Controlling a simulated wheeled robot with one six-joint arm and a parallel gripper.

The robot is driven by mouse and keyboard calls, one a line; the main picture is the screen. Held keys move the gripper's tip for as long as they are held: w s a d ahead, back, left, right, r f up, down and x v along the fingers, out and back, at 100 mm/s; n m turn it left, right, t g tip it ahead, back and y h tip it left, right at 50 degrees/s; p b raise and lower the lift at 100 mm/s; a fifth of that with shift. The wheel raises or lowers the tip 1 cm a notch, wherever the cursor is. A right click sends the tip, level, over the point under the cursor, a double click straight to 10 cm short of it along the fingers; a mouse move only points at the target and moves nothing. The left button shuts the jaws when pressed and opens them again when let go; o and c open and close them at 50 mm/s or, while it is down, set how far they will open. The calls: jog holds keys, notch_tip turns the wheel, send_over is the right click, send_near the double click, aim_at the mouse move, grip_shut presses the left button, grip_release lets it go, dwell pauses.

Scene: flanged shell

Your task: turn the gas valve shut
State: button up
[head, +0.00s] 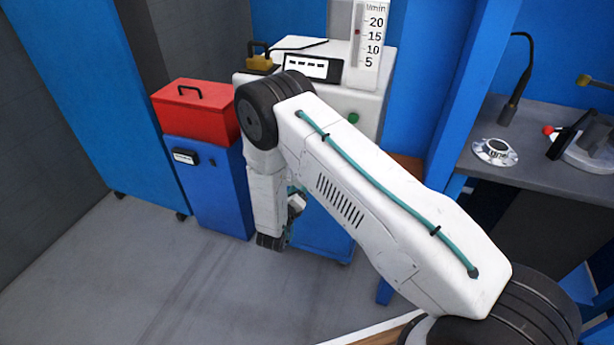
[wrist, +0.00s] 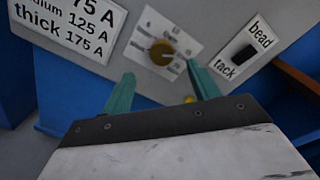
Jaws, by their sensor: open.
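The tall flow gauge (head: 368,45) stands on the white machine (head: 360,100), marked l/min, with a red mark between 15 and 20. A green round knob (head: 353,118) sits on the machine's front below the gauge; I cannot tell whether it is the gas valve. In the wrist view, a yellow-brown knob (wrist: 161,52) sits on a white dial plate on a grey panel. My gripper (wrist: 160,70) has its two teal fingers apart and empty, facing the panel below that knob. A small yellow piece (wrist: 189,99) shows near the right finger. In the head view, my arm hides most of the gripper.
A bead/tack switch (wrist: 244,54) is right of the dial, and an amp chart (wrist: 75,25) is left. A red toolbox (head: 195,112) sits on a blue cabinet left of the machine. A grey bench (head: 540,170) stands at right. The floor at left is clear.

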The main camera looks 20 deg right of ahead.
jog(key=x, duration=0.7)
jog(key=shift+d+f, duration=0.2)
jog(key=shift+d, duration=0.15)
jog(key=c, duration=1)
